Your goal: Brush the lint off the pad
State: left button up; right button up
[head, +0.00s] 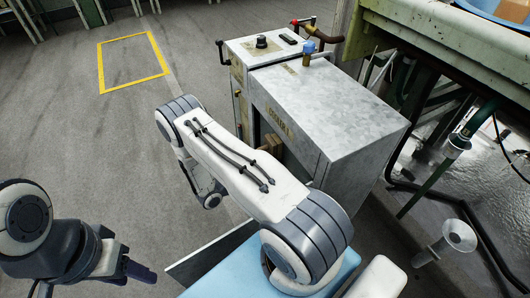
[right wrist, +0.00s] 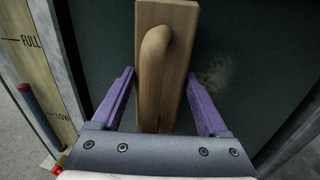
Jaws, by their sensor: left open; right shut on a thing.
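The wooden brush (right wrist: 180,50), a flat block with a rounded handle, is between the purple fingers of my right gripper (right wrist: 160,74), which is shut on it. The dark green pad (right wrist: 245,60) lies behind the brush. A pale, speckled lint patch (right wrist: 216,75) shows on it just right of the brush. The brush hides part of the pad. In the head view, a bit of brown wood (head: 271,143) shows at the grey cabinet's opening; my right arm hides most of this area. My left gripper (head: 140,272) is open and empty at the lower left, away from the cabinet.
The grey metal cabinet (head: 345,105) has knobs and a blue-capped fitting on top. A gauge strip marked FULL and LOW (right wrist: 25,60) stands left of the pad. A green bench (head: 440,40) with pipes is at the right. The floor at the left is open, with a yellow outline (head: 101,65).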

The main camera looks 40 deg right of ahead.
jog(key=shift+s+a+r+p, duration=0.1)
jog(key=shift+s+a+p, duration=0.1)
jog(key=shift+s+p, duration=0.75)
jog(key=shift+s+a+p, duration=0.15)
jog(key=shift+s+p, duration=0.15)
jog(key=shift+s, duration=1.2)
jog(key=shift+s+a, duration=0.1)
jog(key=shift+s, duration=0.8)
jog(key=shift+s+a+p, duration=0.25)
jog(key=shift+s+p, duration=0.2)
jog(key=shift+s, duration=0.35)
jog(key=shift+s+a+p, duration=0.2)
jog(key=shift+s+p, duration=0.25)
jog(key=shift+s, duration=0.3)
jog(key=shift+w, duration=0.1)
jog(key=shift+w+a, duration=0.25)
jog(key=shift+a, duration=0.3)
jog(key=shift+w+a+b, duration=0.1)
jog(key=shift+w+a, duration=0.1)
jog(key=shift+a, duration=0.6)
jog(key=shift+w+a+b, duration=0.15)
jog(key=shift+a, duration=0.7)
jog(key=shift+w+a+b, duration=0.1)
jog(key=shift+w+a, duration=0.1)
jog(key=shift+a, duration=0.6)
